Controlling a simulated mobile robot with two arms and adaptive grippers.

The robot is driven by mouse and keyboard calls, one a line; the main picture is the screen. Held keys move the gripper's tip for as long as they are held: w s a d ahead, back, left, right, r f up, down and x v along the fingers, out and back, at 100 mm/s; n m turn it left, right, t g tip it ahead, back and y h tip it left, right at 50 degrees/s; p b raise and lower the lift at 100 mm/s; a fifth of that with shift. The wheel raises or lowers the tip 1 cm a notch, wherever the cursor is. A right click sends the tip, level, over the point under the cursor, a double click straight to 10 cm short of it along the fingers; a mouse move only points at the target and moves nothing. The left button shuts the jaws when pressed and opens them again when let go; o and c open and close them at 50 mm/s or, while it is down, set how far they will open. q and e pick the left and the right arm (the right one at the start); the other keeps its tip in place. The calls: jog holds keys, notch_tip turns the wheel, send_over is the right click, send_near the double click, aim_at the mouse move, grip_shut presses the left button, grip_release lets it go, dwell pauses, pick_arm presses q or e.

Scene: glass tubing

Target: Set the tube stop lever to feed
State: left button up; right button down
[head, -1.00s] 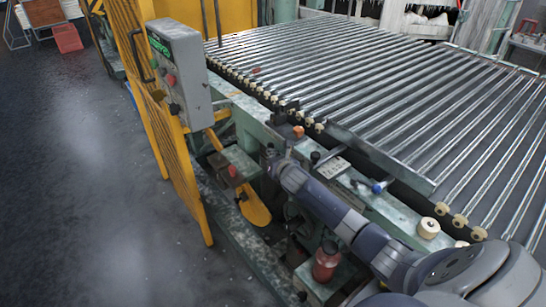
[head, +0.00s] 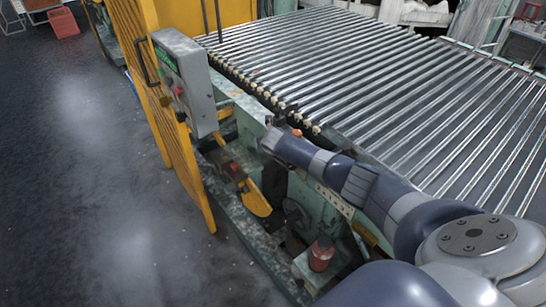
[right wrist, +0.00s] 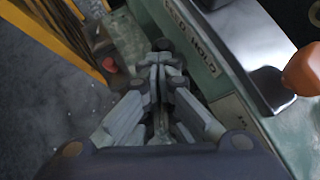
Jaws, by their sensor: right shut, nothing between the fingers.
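The tube stop lever shows as an orange knob (head: 297,133) at the edge of the green machine frame, beside the roller bed. In the right wrist view the orange knob (right wrist: 303,70) is at the right edge, on a shiny dark plate. A label (right wrist: 195,35) reading "FEED HOLD", its first letters partly unclear, is on the green frame. My right gripper (right wrist: 162,48) is shut and empty, left of the knob and apart from it in that view. In the head view my right gripper (head: 265,142) is just left of the knob. My left gripper is not in view.
A grey control box (head: 187,82) stands on a yellow guard fence (head: 178,150) at the left. The roller bed (head: 370,85) fills the upper right. A red container (head: 321,254) sits low on the machine. The dark floor (head: 70,200) at the left is clear.

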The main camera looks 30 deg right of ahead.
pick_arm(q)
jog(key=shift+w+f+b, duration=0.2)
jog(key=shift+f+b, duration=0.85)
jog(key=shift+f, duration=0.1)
pick_arm(e)
jog(key=shift+w+a+r, duration=0.1)
jog(key=shift+w+r, duration=0.05)
jog(key=shift+w, duration=0.65)
jog(key=shift+w+a+r, duration=0.1)
jog(key=shift+w, duration=0.65)
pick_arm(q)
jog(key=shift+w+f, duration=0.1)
pick_arm(e)
jog(key=shift+w, duration=0.15)
